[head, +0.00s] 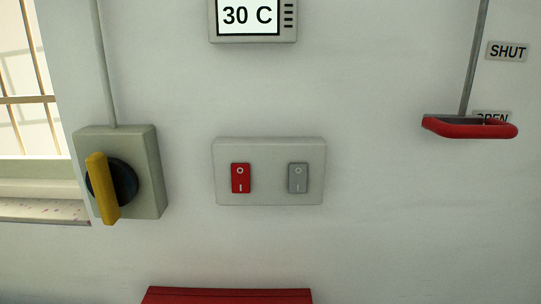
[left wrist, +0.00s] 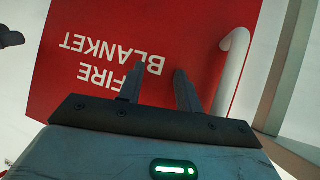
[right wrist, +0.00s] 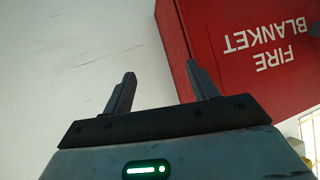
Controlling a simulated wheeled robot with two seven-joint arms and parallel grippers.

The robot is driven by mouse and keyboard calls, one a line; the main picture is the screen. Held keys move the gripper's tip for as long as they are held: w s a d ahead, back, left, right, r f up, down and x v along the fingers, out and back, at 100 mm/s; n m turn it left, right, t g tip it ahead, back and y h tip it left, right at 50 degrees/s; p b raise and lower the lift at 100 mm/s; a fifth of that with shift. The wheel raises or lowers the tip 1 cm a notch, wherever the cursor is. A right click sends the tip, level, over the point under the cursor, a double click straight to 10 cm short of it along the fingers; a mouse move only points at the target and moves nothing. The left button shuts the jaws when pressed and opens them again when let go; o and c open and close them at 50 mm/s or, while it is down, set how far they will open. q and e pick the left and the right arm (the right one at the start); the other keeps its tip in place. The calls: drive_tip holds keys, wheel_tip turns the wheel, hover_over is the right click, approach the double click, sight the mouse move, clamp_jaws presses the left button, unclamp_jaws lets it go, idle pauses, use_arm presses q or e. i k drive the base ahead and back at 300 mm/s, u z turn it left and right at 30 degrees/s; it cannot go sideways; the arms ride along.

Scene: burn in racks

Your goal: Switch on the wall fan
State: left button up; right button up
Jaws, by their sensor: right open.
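No fan shows in any view. In the head view a pale switch plate (head: 268,197) on the wall holds a red rocker (head: 240,178) at left and a grey rocker (head: 298,178) at right, both marked O above I. Left of it, a grey box (head: 150,200) with a conduit above carries a yellow rotary handle (head: 103,188), nearly upright and slightly tilted. No label ties any of these to a fan. My left gripper (left wrist: 158,82) is open and empty before the fire blanket box. My right gripper (right wrist: 161,76) is open and empty, facing bare wall beside that box. Neither gripper shows in the head view.
A red fire blanket box (left wrist: 90,90) is on the wall; a red top edge (head: 228,296) shows below the plate. A red-handled lever (head: 470,128) hangs at right by OPEN and SHUT labels. A display (head: 250,17) reads 30 C. A barred window (head: 25,85) is at left.

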sight(240, 171)
drive_tip(key=k, duration=1)
drive_tip(key=u, duration=0.4)
drive_tip(key=i, duration=0.6)
drive_tip(key=z, duration=1.45)
